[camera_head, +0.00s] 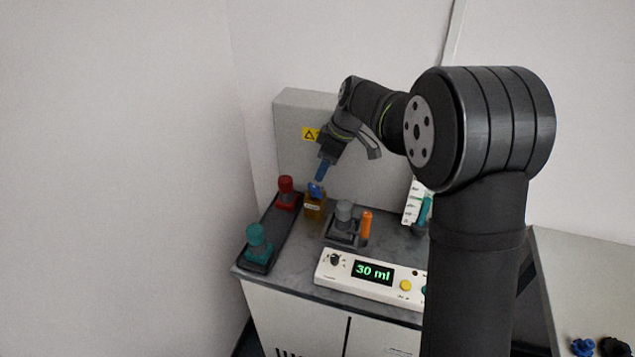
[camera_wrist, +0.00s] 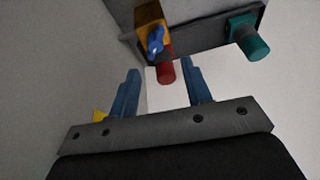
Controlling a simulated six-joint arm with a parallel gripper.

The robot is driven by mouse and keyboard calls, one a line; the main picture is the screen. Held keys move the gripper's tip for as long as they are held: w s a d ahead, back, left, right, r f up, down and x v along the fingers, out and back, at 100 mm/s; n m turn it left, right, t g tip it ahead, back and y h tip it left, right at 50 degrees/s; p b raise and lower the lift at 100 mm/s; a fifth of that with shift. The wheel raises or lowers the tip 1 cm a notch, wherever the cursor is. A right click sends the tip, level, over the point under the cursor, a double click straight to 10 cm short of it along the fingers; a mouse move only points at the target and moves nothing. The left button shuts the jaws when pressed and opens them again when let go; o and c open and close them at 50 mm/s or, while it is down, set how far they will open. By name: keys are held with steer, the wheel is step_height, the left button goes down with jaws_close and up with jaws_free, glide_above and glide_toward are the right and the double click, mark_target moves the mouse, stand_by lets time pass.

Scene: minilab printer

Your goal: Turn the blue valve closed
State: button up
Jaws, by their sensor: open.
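The blue valve (camera_head: 316,190) is a small handle on top of an orange-brown block (camera_head: 313,208) at the back left of the counter. In the wrist view the blue valve (camera_wrist: 156,42) shows beyond the fingertips, on its block (camera_wrist: 150,18). My gripper (camera_head: 322,172) has blue fingers pointing down, and in the head view their tips appear just above the valve. In the wrist view my gripper (camera_wrist: 160,68) is open, with nothing held between its fingers. I cannot tell the exact gap to the valve.
A red-capped part (camera_head: 286,190) stands left of the valve and a teal-capped one (camera_head: 256,243) nearer the front. A grey knob (camera_head: 344,213) and an orange cylinder (camera_head: 366,225) stand to the right. A white panel (camera_head: 350,277) reading 30 ml lies in front.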

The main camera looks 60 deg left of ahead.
steer(key=s+d+r+m+t, duration=0.2)
steer(key=s+r+m+t, duration=0.1)
steer(key=m, duration=0.4)
steer(key=m+t+y, duration=0.1)
steer(key=m+t, duration=0.1)
steer(key=m, duration=0.7)
glide_toward(315, 189)
steer(key=shift+t, duration=0.3)
steer(key=x, duration=0.9)
steer(key=shift+s+f, duration=0.1)
steer(key=shift+s, duration=0.1)
steer(key=shift+c, duration=0.5)
jaws_close()
